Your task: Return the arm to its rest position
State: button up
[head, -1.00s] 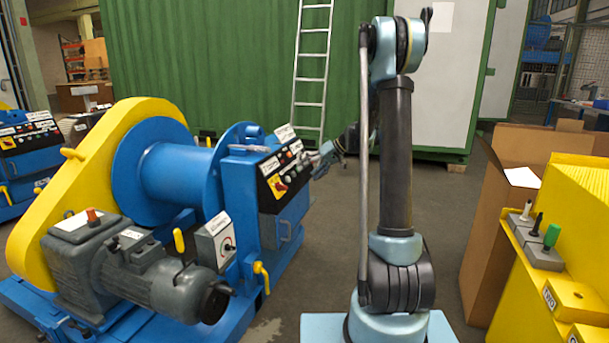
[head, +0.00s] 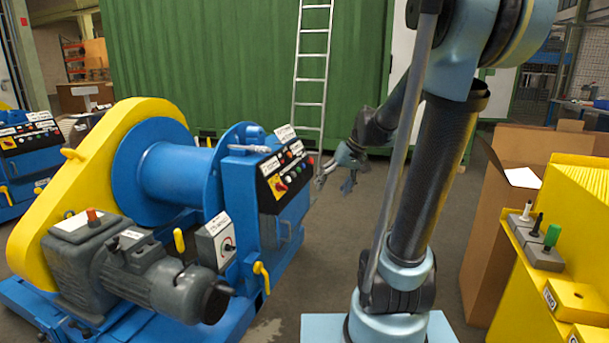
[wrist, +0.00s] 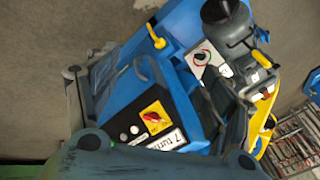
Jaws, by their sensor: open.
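My gripper (head: 334,180) is open and empty, in the air just right of the blue machine's control panel (head: 284,166) in the head view. Its fingers are apart, and it touches nothing that I can see. My upper arm leans up and to the right, close to the head camera, and leaves the top of the frame. In the wrist view the blue control box (wrist: 160,85) with its red-on-yellow switch lies between and behind my dark fingers. The label beside the switch is only partly readable.
The blue winch drum (head: 185,172) with its yellow guard (head: 85,170) and grey motor (head: 155,278) stands left. A ladder (head: 312,75) leans on the green container (head: 220,60). A cardboard box (head: 480,230) and yellow bench (head: 545,285) stand right. Floor between is clear.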

jog(key=s+d+f+m+h, duration=0.1)
jog(key=s+d+f, duration=0.2)
jog(key=s, duration=0.4)
jog(key=s+d+f+h, duration=0.2)
jog(key=s+d+f, duration=0.1)
jog(key=s, duration=0.4)
jog(key=s+d+f+m+h, duration=0.1)
jog(key=s+d+f, duration=0.2)
jog(key=s, duration=0.4)
jog(key=shift+s+d+f+m+h, duration=0.3)
jog(key=shift+s+f+h, duration=0.1)
jog(key=shift+f, duration=0.15)
